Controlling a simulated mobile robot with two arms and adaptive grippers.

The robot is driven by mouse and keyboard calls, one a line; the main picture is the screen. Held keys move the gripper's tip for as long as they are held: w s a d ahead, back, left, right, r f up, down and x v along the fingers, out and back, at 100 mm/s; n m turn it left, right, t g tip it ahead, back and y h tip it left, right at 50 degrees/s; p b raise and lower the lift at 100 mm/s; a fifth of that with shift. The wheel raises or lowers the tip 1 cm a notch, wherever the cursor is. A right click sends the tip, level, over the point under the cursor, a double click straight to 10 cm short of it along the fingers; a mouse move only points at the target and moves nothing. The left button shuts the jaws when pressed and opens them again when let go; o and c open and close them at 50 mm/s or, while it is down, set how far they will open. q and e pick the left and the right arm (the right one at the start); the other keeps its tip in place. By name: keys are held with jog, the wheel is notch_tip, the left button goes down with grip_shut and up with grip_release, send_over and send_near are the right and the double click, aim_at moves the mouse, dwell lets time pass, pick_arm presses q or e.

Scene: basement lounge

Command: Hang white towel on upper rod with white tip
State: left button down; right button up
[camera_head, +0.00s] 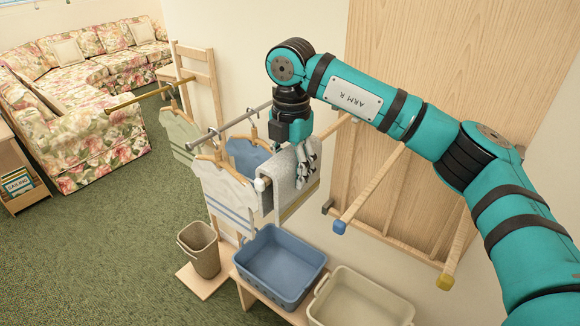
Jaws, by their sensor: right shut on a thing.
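The white towel (281,186), pale with a greyish look, is draped over the upper rod with the white tip (261,184), with cloth hanging down on both sides. The white tip sticks out past the towel's left edge. My right gripper (308,163) is at the towel's top right part, shut on it. The gripper and towel hide most of the rod, whose far end shows near the wooden panel. A yellowish strip shows at the towel's lower right edge. My left gripper is not in view.
Rods with a blue tip (340,227) and a yellow tip (445,282) jut from the wooden panel (420,55). Shirts on hangers (224,187) hang close left of the towel. A blue basket (279,265), cream basket (360,300) and beige bin (200,250) stand below.

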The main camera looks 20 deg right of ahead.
jog(key=o, duration=1.3)
jog(key=shift+r, duration=0.1)
